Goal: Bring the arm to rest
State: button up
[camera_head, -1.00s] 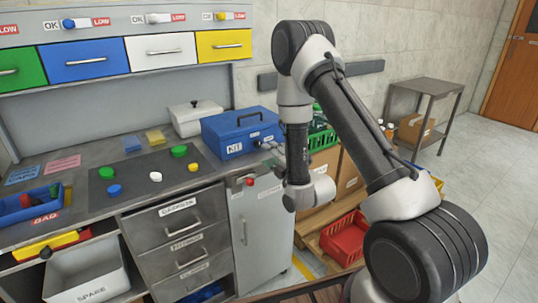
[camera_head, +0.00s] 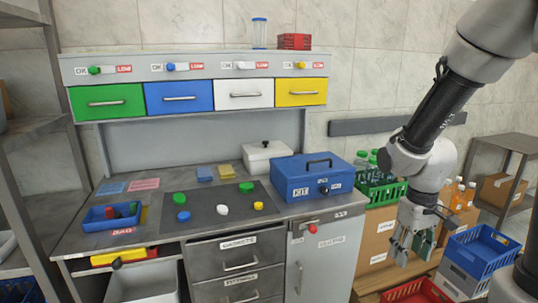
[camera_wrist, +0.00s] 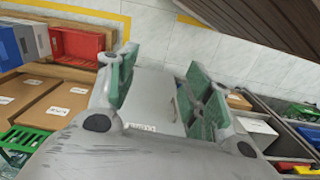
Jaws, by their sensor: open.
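My arm comes in from the upper right of the head view. My gripper (camera_head: 411,243) hangs at its end, fingers down, in front of the cardboard boxes and to the right of the grey cabinet. In the wrist view my gripper (camera_wrist: 160,88) shows its two green-padded fingers spread wide with nothing between them. The grey cabinet front (camera_wrist: 158,108) shows beyond the gap. The gripper touches nothing that I can make out.
The workbench (camera_head: 330,208) holds a blue kit box (camera_head: 305,182), a dark mat (camera_head: 205,217) with several caps, and a blue bin (camera_head: 100,224). A green crate (camera_head: 375,193), a blue crate (camera_head: 483,250) and a red crate (camera_wrist: 80,43) lie near the arm. A shelf (camera_head: 512,148) stands at right.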

jog(key=s+d+r+m+t, duration=0.1)
jog(key=s+r+t, duration=0.1)
jog(key=s+r, duration=0.3)
jog(key=s+d+r+m+t, duration=0.1)
jog(key=s+r, duration=0.4)
jog(key=r, duration=0.8)
jog(key=shift+d+r+m+t, duration=0.15)
jog(key=shift+m+t, duration=0.15)
jog(key=shift+t, duration=0.6)
